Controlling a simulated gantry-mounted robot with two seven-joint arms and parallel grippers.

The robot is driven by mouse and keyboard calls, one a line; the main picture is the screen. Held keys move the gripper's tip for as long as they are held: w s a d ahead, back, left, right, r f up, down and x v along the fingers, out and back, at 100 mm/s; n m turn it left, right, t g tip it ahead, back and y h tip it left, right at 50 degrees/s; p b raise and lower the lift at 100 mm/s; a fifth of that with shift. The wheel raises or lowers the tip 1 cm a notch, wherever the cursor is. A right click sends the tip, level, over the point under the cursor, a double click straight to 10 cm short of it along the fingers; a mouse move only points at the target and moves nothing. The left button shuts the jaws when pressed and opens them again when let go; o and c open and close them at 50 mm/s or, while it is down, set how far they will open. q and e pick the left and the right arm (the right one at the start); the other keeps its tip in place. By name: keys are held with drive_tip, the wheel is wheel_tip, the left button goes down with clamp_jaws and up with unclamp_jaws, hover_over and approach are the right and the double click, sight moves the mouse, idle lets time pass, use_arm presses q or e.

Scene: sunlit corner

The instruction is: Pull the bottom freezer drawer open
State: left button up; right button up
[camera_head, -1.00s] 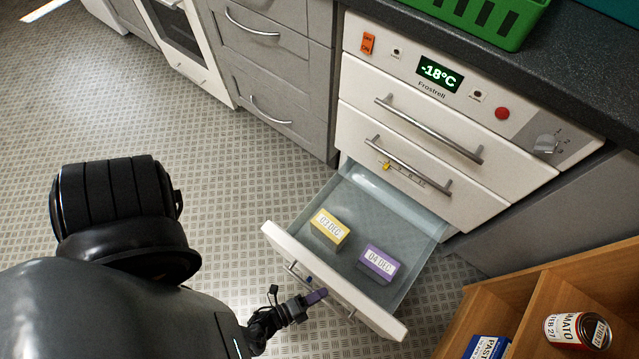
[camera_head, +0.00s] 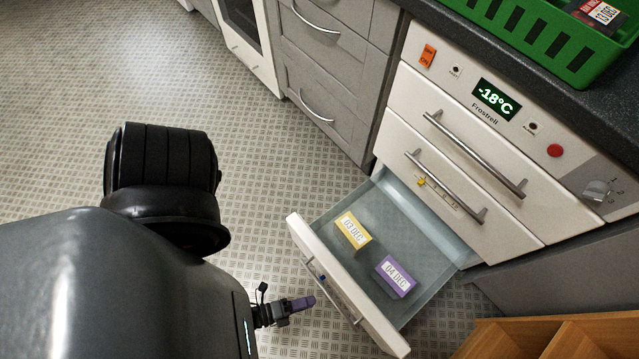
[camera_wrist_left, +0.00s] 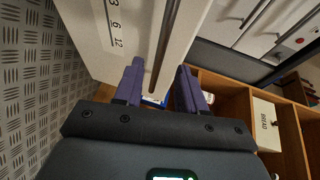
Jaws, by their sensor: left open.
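The bottom freezer drawer (camera_head: 345,285) stands pulled well out from the white freezer, its inside showing. A yellow box marked 03 DEC (camera_head: 353,231) and a purple box marked 04 DEC (camera_head: 395,277) lie in it. Its bar handle (camera_head: 343,302) is on the white front. My left gripper (camera_head: 304,303) is just outside that front, apart from the handle in the head view. In the left wrist view my left gripper (camera_wrist_left: 158,76) is open, its purple fingers spread, with the drawer handle (camera_wrist_left: 163,45) beyond and between them in the picture. My right gripper is not in view.
Two closed upper drawers with handles (camera_head: 475,152) are above. A green crate (camera_head: 535,45) stands on the dark counter. A wooden shelf unit (camera_head: 540,338) is at lower right; the wrist view shows a bread box (camera_wrist_left: 265,124) in it. Patterned floor is clear at left.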

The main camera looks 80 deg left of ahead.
use_arm(q)
drive_tip(key=shift+s+d+r, duration=0.1)
drive_tip(key=shift+s+r, duration=0.1)
drive_tip(key=shift+s, duration=0.7)
drive_tip(key=shift+s+r, duration=0.15)
drive_tip(key=shift+s, duration=0.75)
